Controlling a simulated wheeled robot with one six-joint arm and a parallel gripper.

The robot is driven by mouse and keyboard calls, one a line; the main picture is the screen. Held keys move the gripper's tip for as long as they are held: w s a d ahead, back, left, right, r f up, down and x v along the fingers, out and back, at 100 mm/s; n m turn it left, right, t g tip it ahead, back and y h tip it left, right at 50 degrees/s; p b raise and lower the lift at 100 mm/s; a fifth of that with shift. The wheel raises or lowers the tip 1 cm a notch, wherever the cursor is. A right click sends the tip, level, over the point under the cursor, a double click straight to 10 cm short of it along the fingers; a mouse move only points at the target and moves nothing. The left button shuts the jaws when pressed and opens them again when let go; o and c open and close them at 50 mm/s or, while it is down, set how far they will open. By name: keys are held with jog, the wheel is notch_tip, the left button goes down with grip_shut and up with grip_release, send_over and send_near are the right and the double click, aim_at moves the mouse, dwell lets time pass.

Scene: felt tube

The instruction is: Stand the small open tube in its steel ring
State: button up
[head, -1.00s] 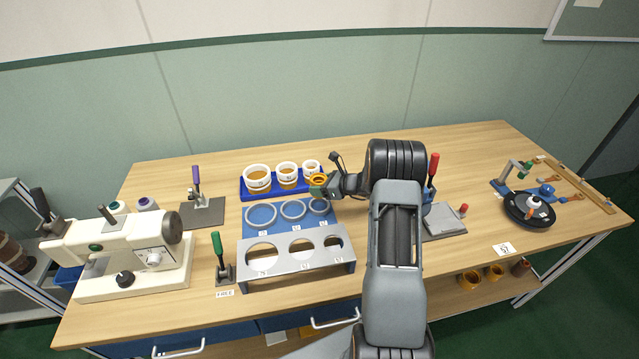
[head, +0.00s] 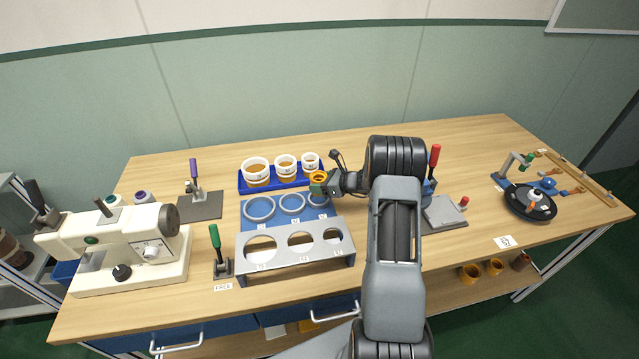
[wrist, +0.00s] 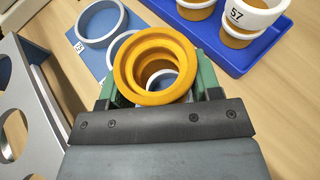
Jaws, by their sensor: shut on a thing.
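My gripper (wrist: 154,92) is shut on the small open tube (wrist: 127,68), an orange-yellow tube with a flanged rim and its mouth facing the wrist camera. In the head view the tube (head: 319,176) is just above the blue mat's right end, between the tray and the rings. Three pale steel rings lie on the mat; the smallest ring (head: 317,201) is at the right, partly hidden by my gripper. The wrist view shows one ring (wrist: 101,22) clear and another partly behind the tube. Part of a pale ring shows through the bore. The tube's lower end is hidden.
A blue tray (head: 246,186) with three white-banded cups stands behind the mat. A grey stand with three holes (head: 268,262) stands in front. A red-handled clamp (head: 433,170) is right of my arm. The sewing machine (head: 130,245) is at left. Bare tabletop lies at the back right.

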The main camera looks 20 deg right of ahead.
dwell(0.4)
jog(key=shift+f+b, duration=0.95)
jog(key=shift+b, duration=0.05)
jog(key=shift+f, duration=0.25)
jog(key=shift+f+b, duration=0.65)
jog(key=shift+b, duration=0.2)
jog(key=shift+f, duration=0.1)
jog(key=shift+f+b, duration=0.45)
jog(key=shift+b, duration=0.2)
dwell(0.3)
